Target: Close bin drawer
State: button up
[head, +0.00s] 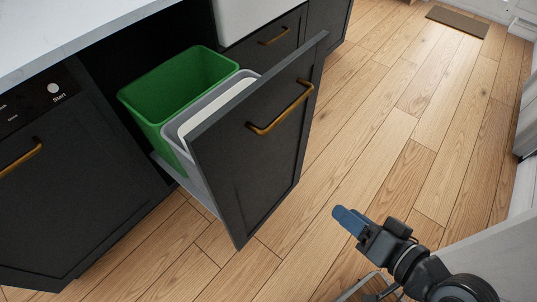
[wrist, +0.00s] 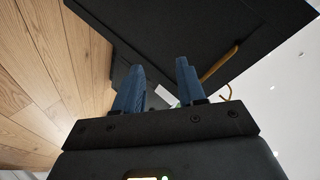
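The bin drawer (head: 252,153) is pulled out from the dark cabinet run, its black front standing well clear of the cabinet face. A green bin (head: 180,88) and a grey-white bin (head: 208,103) sit inside it. A brass handle (head: 281,108) is on its front. My gripper (head: 348,219) is in front of the drawer, to its lower right in the head view, apart from it. In the wrist view, my gripper (wrist: 158,85) has its two blue fingers spread with nothing between them. The drawer front (wrist: 165,35) and its brass handle (wrist: 219,62) lie beyond the fingers.
A dishwasher-like panel (head: 62,170) with a brass handle is left of the drawer. A white countertop (head: 70,28) runs above. More dark cabinets (head: 272,40) stand behind. The wooden floor (head: 400,120) to the right is clear up to a brown mat (head: 457,22).

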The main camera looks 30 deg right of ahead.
jog(key=w+m, duration=0.1)
jog(key=w, duration=0.1)
jog(key=w+f+m+y, duration=0.1)
jog(key=w, duration=0.1)
jog(key=w+f+b, duration=0.1)
jog(key=w, duration=0.1)
jog(key=shift+d+f+m+y, duration=0.2)
jog(key=shift+d+m+y, duration=0.15)
jog(key=shift+m+y, duration=0.05)
jog(key=shift+c, duration=1.4)
jog(key=w, duration=0.1)
jog(key=w+m+y, duration=0.1)
jog(key=w, duration=0.1)
jog(key=w+t+y+b, duration=0.1)
jog(key=shift+w+d+r+m, duration=0.15)
jog(key=shift+w+r+m, duration=0.25)
grip_shut()
send_near(258, 146)
jog(key=shift+y, duration=0.3)
jog(key=x, duration=0.6)
jog(key=shift+w+d+f, duration=0.1)
jog(key=shift+w, duration=0.15)
jog(key=shift+w, duration=0.1)
